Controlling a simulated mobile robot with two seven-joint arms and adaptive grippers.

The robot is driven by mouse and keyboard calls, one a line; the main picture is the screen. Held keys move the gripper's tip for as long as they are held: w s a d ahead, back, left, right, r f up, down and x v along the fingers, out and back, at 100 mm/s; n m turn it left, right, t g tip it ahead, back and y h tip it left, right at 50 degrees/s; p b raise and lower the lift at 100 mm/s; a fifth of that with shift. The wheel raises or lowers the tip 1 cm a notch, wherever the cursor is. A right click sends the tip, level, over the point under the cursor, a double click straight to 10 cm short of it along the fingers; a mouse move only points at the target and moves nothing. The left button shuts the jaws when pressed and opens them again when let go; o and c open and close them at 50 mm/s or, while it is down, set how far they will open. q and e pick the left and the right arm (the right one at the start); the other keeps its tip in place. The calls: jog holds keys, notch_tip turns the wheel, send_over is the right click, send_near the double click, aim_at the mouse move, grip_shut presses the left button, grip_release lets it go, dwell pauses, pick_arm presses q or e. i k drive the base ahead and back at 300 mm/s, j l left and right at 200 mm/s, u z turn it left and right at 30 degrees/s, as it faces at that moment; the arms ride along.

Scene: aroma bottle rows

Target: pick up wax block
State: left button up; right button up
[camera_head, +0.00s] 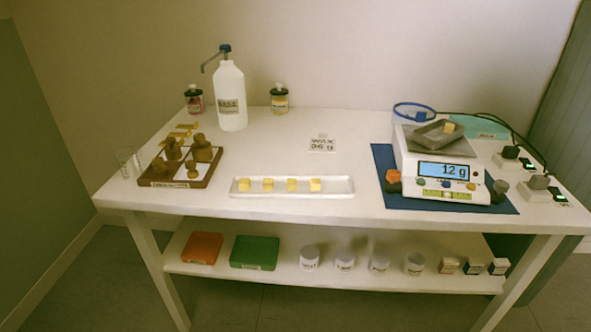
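Several small yellow wax blocks stand in a row in a long white tray (334,193) near the table's front middle. The rightmost wax block (315,185) and the leftmost wax block (243,185) are spaced along it. Another yellow block (449,128) lies in a grey weighing pan (430,137) on the white scale (410,160), which reads 12 g. A card (321,144) behind the tray reads "WAX 36 g". Neither of my grippers shows in the head view.
A wooden tray (147,183) with brown weights and a clear glass (128,162) stand at left. A white pump bottle (230,95) and two jars stand behind. Black cables and plugs (538,182) lie at right. The lower shelf holds cups and boxes.

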aim_at(315, 183)
jog(key=i+j+z, duration=0.45)
jog(key=i+j, duration=0.2)
jog(key=j, duration=0.3)
